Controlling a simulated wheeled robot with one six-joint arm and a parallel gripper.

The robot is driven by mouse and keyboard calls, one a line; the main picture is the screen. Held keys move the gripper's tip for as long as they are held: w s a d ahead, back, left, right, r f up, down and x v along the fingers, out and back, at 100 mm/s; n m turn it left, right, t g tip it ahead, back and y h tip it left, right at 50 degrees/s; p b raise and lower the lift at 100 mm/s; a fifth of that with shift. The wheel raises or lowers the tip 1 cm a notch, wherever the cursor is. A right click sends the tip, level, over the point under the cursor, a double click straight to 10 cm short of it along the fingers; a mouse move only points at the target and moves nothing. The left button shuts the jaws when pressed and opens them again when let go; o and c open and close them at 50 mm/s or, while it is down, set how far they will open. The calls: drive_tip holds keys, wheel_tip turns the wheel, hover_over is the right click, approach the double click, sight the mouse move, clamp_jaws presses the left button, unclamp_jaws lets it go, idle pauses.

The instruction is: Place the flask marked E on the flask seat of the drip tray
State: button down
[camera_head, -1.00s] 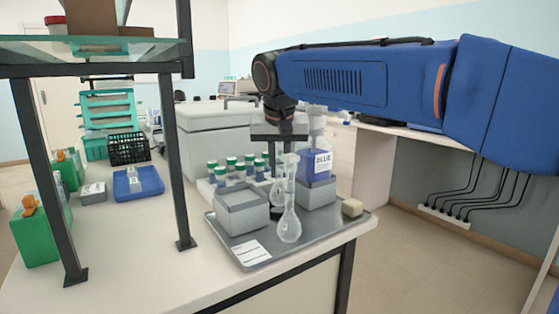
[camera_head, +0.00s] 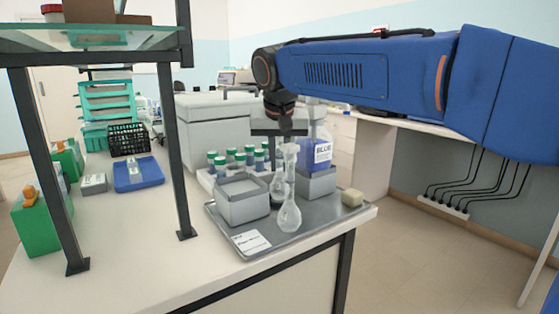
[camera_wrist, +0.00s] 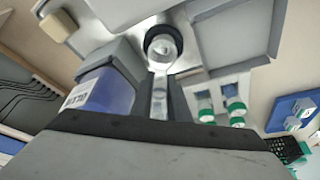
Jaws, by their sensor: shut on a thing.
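My gripper (camera_head: 283,140) points down over the grey drip tray (camera_head: 290,243). In the wrist view its dark fingers (camera_wrist: 165,98) are shut on the neck of a clear glass flask (camera_wrist: 159,105). That flask's bulb lines up with a dark ring (camera_wrist: 148,42) on the tray; I cannot tell whether it rests in it. No letter E is readable.
A grey open box (camera_head: 242,208) stands left of the flasks. A bottle labelled BLUE (camera_head: 322,152) stands on a grey block (camera_head: 318,184) to the right. Green-capped vials (camera_head: 230,155) are behind.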

drive_tip(key=shift+f, duration=0.25)
drive_tip(key=c, duration=1.6)
unclamp_jaws()
drive_tip(key=v, duration=1.7)
drive_tip(key=s+d+f, duration=0.4)
drive_tip(key=d+f, duration=0.3)
drive_tip(key=d, duration=0.2)
drive_tip(key=s+d+f, duration=0.4)
drive_tip(key=d+f, duration=0.3)
drive_tip(key=d, duration=0.3)
drive_tip(key=s+d+f, duration=0.3)
drive_tip(key=s+f, duration=0.2)
drive_tip(key=f, duration=0.3)
drive_tip(key=s+d+f, duration=0.4)
drive_tip(key=s+f, duration=0.1)
drive_tip(key=f, duration=0.3)
drive_tip(key=s+d+f, duration=0.3)
drive_tip(key=s+f, duration=0.3)
drive_tip(key=f, duration=0.3)
drive_tip(key=shift+d, duration=0.4)
